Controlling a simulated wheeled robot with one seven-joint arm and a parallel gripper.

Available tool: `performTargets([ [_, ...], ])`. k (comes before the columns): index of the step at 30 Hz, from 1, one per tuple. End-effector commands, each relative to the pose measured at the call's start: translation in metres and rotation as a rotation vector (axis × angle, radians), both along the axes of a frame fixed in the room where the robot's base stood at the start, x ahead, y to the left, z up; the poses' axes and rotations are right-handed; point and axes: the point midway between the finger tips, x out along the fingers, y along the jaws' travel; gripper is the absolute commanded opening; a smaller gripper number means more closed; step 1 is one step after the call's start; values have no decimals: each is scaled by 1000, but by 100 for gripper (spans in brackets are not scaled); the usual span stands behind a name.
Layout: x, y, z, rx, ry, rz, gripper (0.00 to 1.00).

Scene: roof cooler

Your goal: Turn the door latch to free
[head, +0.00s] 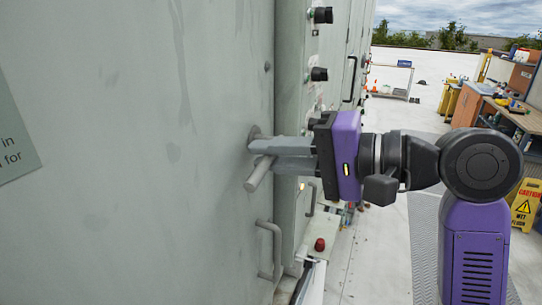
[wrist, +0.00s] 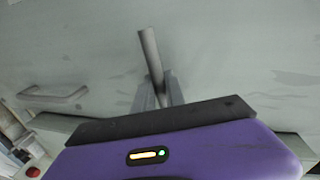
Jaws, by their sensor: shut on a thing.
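The door latch (head: 259,174) is a grey metal bar handle on a pivot on the pale grey-green door (head: 130,160). In the head view its free end points down and to the left. My gripper (head: 279,155) reaches in from the right, with its two grey fingers shut on the latch bar. In the wrist view the latch (wrist: 149,45) runs up and slightly left from between the fingertips (wrist: 161,88). The part of the bar between the fingers is mostly hidden.
A grey pull handle (head: 271,248) is on the door below the latch. Black knobs (head: 318,74) stick out of the panel to the right of the door edge. A red button (head: 320,244) sits low. A workbench (head: 510,105) and a yellow caution sign (head: 525,205) stand at the right.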

Motion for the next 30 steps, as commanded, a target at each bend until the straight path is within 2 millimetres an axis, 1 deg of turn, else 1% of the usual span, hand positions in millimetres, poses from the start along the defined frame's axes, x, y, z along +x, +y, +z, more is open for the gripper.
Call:
performTargets([
  [3,0,0,1,16,50,1,0],
  [9,0,0,3,33,94,-1,0],
  [23,0,-1,3,38,108,-3,0],
  [24,1,-1,3,38,108,-3,17],
  [26,0,-1,3,38,107,-2,29],
  [27,0,-1,3,38,107,-2,37],
  [30,0,0,3,38,107,-1,37],
])
